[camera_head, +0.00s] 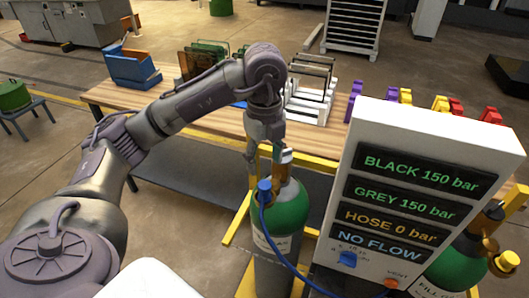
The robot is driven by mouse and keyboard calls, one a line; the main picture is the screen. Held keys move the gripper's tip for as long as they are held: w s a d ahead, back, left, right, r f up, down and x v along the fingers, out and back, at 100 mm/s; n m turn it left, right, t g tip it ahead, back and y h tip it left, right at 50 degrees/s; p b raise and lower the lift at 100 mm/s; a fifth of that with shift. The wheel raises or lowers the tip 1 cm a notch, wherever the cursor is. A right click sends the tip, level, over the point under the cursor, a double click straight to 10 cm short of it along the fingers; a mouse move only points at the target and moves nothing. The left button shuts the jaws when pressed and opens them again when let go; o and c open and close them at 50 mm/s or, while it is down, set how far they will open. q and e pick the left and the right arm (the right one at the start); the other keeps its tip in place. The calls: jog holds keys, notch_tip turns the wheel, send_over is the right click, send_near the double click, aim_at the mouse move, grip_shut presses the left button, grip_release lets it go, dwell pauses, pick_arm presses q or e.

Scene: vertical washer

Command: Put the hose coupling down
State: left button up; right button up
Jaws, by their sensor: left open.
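The blue hose coupling (264,186) is at the near-left side of the top of a green-shouldered gas cylinder (287,210). A blue hose (270,240) runs from it down and right towards the panel. I cannot tell whether the coupling is seated on the cylinder's valve or only beside it. My left gripper (264,158) points down just above the coupling and beside the brass valve top (286,156). It is open; its fingers are small and partly blend with the valve. My right gripper is not in view.
A white panel (440,135) reads BLACK 150 bar, GREY 150 bar, HOSE 0 bar, NO FLOW. A second green cylinder (455,266) stands right behind it. Yellow frame bars (240,215) flank the first cylinder. The wooden bench (215,118) behind holds racks and coloured blocks.

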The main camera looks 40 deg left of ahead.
pick_arm(q)
notch_tip(320, 180, up, 4)
jog(key=shift+f, duration=0.25)
dwell(0.4)
